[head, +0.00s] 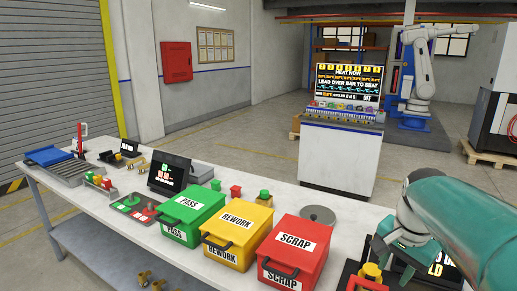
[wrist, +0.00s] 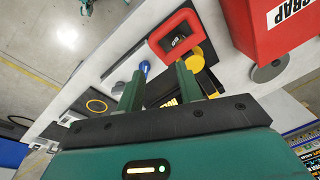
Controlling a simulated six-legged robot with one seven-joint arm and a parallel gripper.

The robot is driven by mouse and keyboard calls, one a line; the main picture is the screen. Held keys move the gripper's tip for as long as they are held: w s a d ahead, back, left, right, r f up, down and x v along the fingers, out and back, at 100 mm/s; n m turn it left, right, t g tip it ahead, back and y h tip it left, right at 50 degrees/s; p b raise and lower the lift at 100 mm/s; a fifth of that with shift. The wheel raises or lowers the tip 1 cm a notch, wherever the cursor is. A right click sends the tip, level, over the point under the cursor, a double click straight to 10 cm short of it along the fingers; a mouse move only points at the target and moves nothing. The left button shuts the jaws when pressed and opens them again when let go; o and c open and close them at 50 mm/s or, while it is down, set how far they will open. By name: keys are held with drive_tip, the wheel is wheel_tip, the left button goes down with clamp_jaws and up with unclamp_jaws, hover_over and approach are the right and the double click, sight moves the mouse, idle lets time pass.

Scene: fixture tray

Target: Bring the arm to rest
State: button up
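My arm (head: 455,225) enters the head view from the lower right and reaches over the right end of the white workbench (head: 120,195). My gripper (head: 385,250) is partly hidden by the arm there. In the wrist view, the two green fingers of my gripper (wrist: 160,75) stand apart with nothing visibly clamped between them. A black fixture with yellow lettering and a yellow round part (wrist: 190,58) lie beyond the fingertips. The gap between the fingers and these parts is hard to judge.
Green PASS (head: 190,215), yellow REWORK (head: 237,233) and red SCRAP (head: 293,252) bins stand in a row left of the arm. A red-framed piece (wrist: 177,35) and a blue-topped part (wrist: 145,67) lie near the fingers. A console (head: 340,150) stands behind.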

drive_tip(key=s+a+f+n+t, duration=0.1)
drive_tip(key=s+a+n+t, duration=0.1)
drive_tip(key=s+a+n, duration=0.2)
drive_tip(key=s+a+f+n+t, duration=0.1)
drive_tip(key=s+a+n, duration=0.4)
drive_tip(key=a, duration=0.8)
drive_tip(key=n, duration=0.2)
drive_tip(key=shift+s+n+t, duration=0.25)
drive_tip(key=shift+n+t, duration=0.15)
drive_tip(key=shift+d, duration=0.2)
